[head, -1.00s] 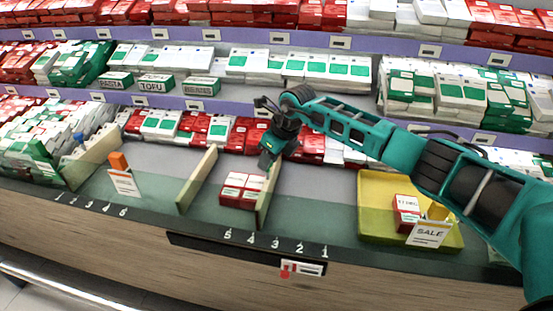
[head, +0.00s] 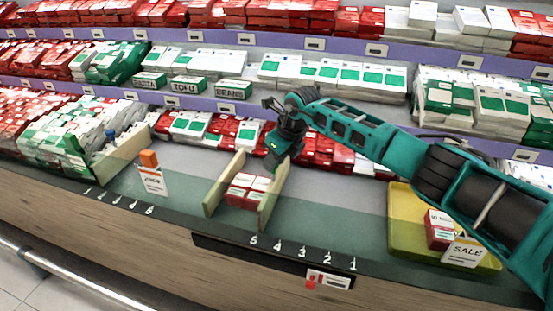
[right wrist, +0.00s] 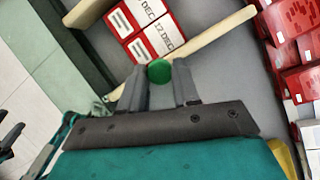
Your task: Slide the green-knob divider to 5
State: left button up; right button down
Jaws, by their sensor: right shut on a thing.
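The green-knob divider is a pale wooden panel (head: 271,199) standing upright on the shelf. Its front end is close to the 5 mark (head: 253,239), slightly on the 4 side. My right gripper (head: 274,159) is at the top of this divider. In the right wrist view the green knob (right wrist: 159,71) sits between its two fingers, which are shut on it. My left gripper is not in view.
Red and white boxes (head: 246,190) stand between this divider and another pale panel (head: 222,184) to its left. A yellow tray (head: 400,225) with a SALE card (head: 466,251) lies to the right. Bare shelf lies between divider and tray. A blue-knob divider (head: 118,155) stands far left.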

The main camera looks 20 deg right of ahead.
jog(key=c, duration=1)
grip_release()
jog(key=shift+w+a, duration=0.2)
jog(key=shift+a, duration=0.1)
jog(key=shift+c, duration=0.2)
jog(key=shift+o, duration=1.1)
jog(key=shift+d, duration=0.1)
jog(key=p+v, duration=0.2)
jog(key=v, duration=1.1)
jog(key=shift+p, duration=0.4)
jog(key=shift+s+f, duration=0.1)
